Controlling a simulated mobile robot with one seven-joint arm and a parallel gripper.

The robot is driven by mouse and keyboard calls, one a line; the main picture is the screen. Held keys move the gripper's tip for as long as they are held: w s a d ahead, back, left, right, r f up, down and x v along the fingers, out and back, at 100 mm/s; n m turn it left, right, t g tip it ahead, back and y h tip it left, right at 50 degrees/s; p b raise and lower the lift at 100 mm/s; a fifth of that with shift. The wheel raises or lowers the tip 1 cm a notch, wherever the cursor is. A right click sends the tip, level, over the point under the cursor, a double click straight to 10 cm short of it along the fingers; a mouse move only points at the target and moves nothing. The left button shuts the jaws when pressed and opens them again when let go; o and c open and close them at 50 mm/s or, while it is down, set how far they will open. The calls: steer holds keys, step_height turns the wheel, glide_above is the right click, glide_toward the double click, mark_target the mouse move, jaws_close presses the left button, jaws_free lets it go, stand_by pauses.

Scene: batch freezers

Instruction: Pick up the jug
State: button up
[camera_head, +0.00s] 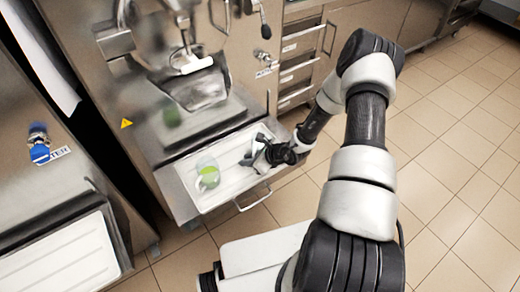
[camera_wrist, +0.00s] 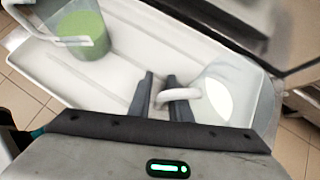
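Two clear jugs stand in the white tray. One jug with green contents (camera_head: 207,174) is left of my gripper; it also shows at the upper left of the wrist view (camera_wrist: 82,32). The other jug, clear with a white inside (camera_wrist: 217,97), is at the right of the wrist view. Its pale handle (camera_wrist: 187,94) reaches to my gripper (camera_wrist: 160,78). My fingers are apart. The right finger crosses the handle loop, and the handle's outer part shows in the gap between the fingers. In the head view my gripper (camera_head: 258,150) is over the tray's right part and largely hides this second jug.
The white tray (camera_head: 236,192) sticks out from the steel freezer front, with a handle bar (camera_head: 253,202) at its front. A freezer spout and clear chute (camera_head: 198,88) hang above it. Another white tray (camera_head: 62,262) is at lower left. Tiled floor is clear at right.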

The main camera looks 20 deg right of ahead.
jaws_close()
steer(key=shift+r, duration=0.15)
step_height(320, 180, up, 10)
steer(key=p, duration=0.2)
stand_by(0.9)
